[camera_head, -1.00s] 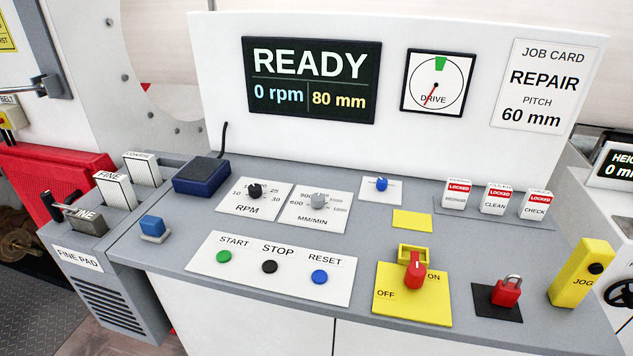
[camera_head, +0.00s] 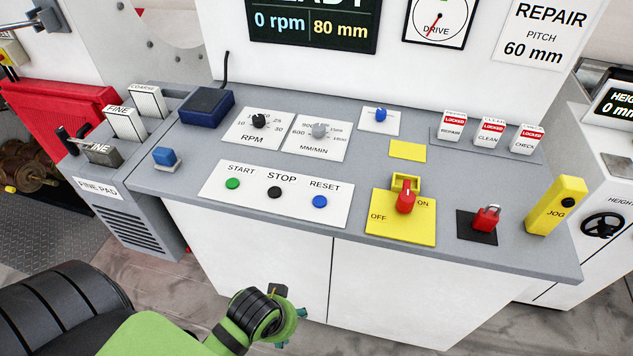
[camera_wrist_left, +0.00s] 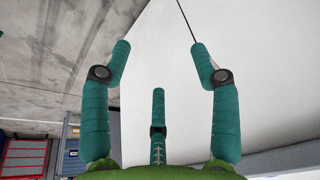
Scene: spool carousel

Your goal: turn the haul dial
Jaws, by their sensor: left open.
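No dial is labelled haul. A grey knob (camera_head: 319,130) sits on a white plate marked MM/MIN on the grey console. A black knob (camera_head: 259,121) sits to its left on a plate marked RPM. My left gripper (camera_head: 292,328) shows at the bottom of the head view, low in front of the white cabinet and well below both knobs. Its teal fingers are partly hidden by my green wrist. In the left wrist view the left gripper (camera_wrist_left: 160,58) has its fingers spread, with nothing between them. My right gripper is not in view.
START, STOP and RESET buttons (camera_head: 275,192) lie in front of the knobs. A red switch (camera_head: 405,201), a red padlock (camera_head: 487,217) and a yellow JOG box (camera_head: 556,206) stand to the right. The console's front edge lies above my gripper in the picture.

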